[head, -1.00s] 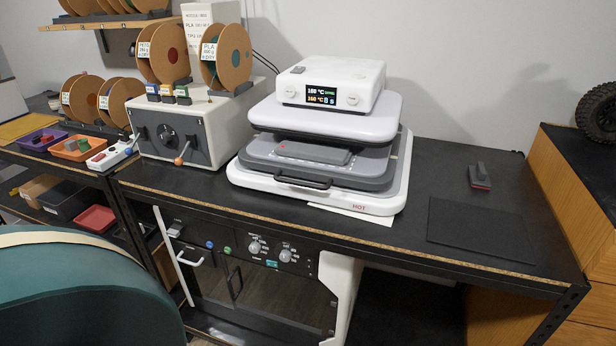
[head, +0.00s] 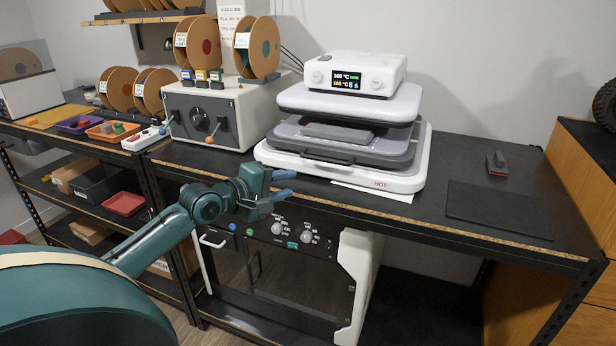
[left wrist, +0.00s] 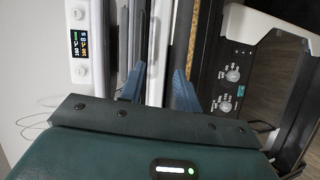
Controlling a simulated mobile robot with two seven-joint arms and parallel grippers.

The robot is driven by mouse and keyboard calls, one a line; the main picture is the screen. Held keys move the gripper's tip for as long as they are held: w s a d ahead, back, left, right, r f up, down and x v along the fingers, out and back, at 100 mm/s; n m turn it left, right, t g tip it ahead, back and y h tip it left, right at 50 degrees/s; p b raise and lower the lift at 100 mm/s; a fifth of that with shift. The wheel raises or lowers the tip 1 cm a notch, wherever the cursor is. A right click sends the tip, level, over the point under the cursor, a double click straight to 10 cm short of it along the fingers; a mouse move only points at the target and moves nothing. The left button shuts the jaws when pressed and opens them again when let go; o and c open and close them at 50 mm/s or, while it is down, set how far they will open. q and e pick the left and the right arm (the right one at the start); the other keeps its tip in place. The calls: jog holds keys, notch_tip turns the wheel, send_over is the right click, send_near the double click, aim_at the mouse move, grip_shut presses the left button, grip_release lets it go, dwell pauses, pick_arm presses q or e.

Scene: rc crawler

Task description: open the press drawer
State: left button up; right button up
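The heat press (head: 345,105) stands on the black bench, its white upper part with a lit display over a grey drawer (head: 385,150). A dark handle (head: 328,162) runs along the drawer's front edge, above the white base. I cannot tell whether the drawer is partly out. My left gripper (head: 284,184) is open and empty, in front of the bench edge, left of and below the handle, apart from it. In the left wrist view, its two blue fingers (left wrist: 160,90) are spread, with the press edge beyond them. My right gripper is out of view.
A grey control box (head: 212,118) with a knob and lever stands left of the press. A cabinet with dials (head: 292,232) is under the bench. A black mat (head: 500,210) and a small grey-red block (head: 497,164) lie to the right, with bare bench around.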

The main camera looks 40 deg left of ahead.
aim_at(322, 160)
pick_arm(q)
jog(key=shift+n, duration=0.7)
jog(key=w, duration=0.8)
jog(key=w+d, duration=0.1)
jog(key=w, duration=0.4)
jog(key=shift+r, duration=0.35)
grip_shut()
